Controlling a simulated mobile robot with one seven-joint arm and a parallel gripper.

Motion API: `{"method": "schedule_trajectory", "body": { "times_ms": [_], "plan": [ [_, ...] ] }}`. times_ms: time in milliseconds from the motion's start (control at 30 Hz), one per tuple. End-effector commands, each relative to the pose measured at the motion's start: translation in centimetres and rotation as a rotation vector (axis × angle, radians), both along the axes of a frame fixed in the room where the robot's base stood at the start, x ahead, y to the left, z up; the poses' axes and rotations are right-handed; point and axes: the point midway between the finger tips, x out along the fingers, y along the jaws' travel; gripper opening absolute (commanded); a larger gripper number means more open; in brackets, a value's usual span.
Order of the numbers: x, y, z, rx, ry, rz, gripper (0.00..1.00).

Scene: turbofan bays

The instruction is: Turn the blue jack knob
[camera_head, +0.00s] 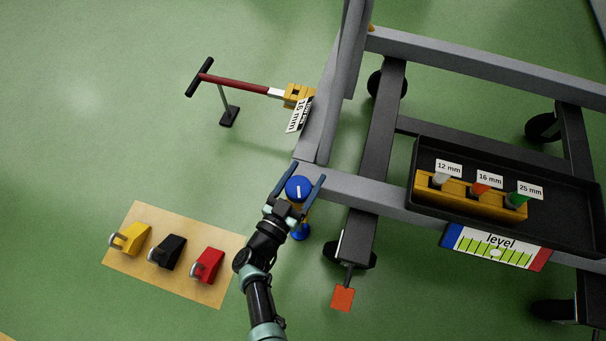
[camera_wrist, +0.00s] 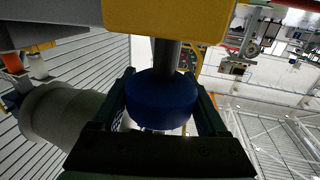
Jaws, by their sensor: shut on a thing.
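The blue jack knob (camera_head: 298,188) is a round blue cap with a white line on top, at the corner of the grey frame in the head view. The line runs roughly up and down in the picture. My gripper (camera_head: 306,178) has one finger on each side of the knob and is shut on it. In the wrist view the knob (camera_wrist: 161,100) sits between the two dark fingers, on a grey shaft below a yellow block (camera_wrist: 168,18). A blue foot (camera_head: 300,232) shows under the knob in the head view.
A level gauge (camera_head: 495,247) hangs on the cart's front. A black tray (camera_head: 567,205) holds a yellow block with size-labelled pieces. A mat (camera_head: 207,290) with yellow, black and red chocks lies left of my arm. A red-handled tow bar (camera_head: 235,83) stands behind. An orange tag (camera_head: 342,298) hangs nearby.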

Motion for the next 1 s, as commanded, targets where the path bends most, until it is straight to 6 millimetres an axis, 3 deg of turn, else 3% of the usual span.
{"method": "schedule_trajectory", "body": {
  "times_ms": [567,600,700,1000],
  "plan": [
    [-0.28,-0.12,-0.30,0.002,0.005,-0.031,0.20],
    [-0.27,-0.12,-0.29,0.002,0.005,-0.031,0.81],
    [-0.22,-0.10,-0.24,0.002,0.003,-0.030,0.99],
    [-0.33,0.10,-0.04,0.002,0.001,-0.029,1.00]
  ]
}}
